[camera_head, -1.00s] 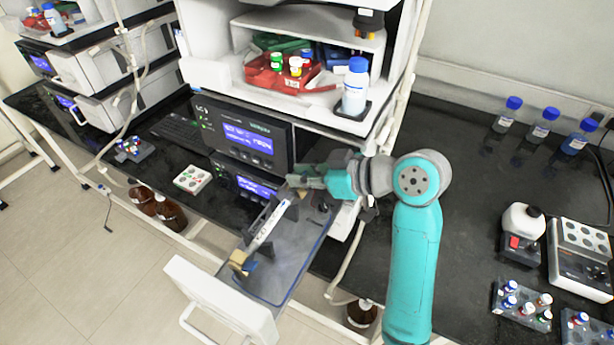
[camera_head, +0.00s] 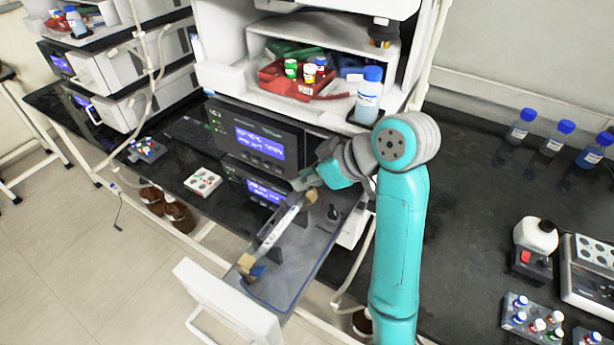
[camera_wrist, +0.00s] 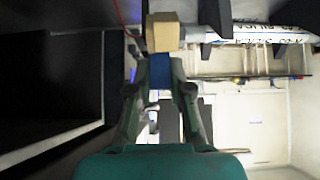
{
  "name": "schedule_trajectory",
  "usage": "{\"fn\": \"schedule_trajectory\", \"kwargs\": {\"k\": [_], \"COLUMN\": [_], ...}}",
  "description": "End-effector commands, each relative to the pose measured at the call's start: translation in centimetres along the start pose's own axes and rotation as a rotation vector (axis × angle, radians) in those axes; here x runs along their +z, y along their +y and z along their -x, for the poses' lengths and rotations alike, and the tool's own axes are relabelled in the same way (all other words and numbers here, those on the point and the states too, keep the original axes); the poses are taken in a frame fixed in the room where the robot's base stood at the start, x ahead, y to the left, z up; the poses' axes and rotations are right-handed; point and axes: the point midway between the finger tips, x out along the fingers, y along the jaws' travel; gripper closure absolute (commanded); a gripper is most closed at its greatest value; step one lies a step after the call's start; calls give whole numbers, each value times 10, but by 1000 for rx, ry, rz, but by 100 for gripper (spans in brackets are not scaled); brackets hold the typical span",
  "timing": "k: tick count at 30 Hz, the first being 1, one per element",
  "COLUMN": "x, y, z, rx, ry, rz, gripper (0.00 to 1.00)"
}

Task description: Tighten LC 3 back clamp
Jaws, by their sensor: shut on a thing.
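The open drawer (camera_head: 318,262) sticks out of the lower instrument and holds a pale column (camera_head: 278,228) lying lengthwise. The front clamp, a tan block (camera_head: 246,262) with a blue part (camera_head: 258,271), sits at the column's near end. The back clamp, with another tan block (camera_head: 312,196), sits at the far end, partly hidden by my gripper (camera_head: 306,184). In the wrist view my gripper (camera_wrist: 160,70) is shut on the back clamp's blue part (camera_wrist: 160,66), just below its tan block (camera_wrist: 163,34). The printed column (camera_wrist: 228,32) runs off to the right there.
The LC instrument (camera_head: 255,140) with a lit screen stands right behind the drawer. A red tray (camera_head: 290,80) of vials and a blue-capped bottle (camera_head: 369,95) sit on top. A white vial rack (camera_head: 203,181) lies left.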

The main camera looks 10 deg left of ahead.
Motion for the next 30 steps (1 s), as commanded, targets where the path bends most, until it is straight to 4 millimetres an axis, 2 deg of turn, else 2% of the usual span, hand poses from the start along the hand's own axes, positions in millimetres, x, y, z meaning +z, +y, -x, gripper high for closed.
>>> {"fn": "schedule_trajectory", "kwargs": {"k": [3,4,6,23,30], "x": [1,1,1,1,9], "y": [0,0,0,0,0], "z": [0,0,0,0,4], "rx": [-1,-1,-1,-1,-1], "ry": [-1,-1,-1,19,168], "rz": [-1,-1,0,0,-3], "gripper": [100,73,55,54,54]}}
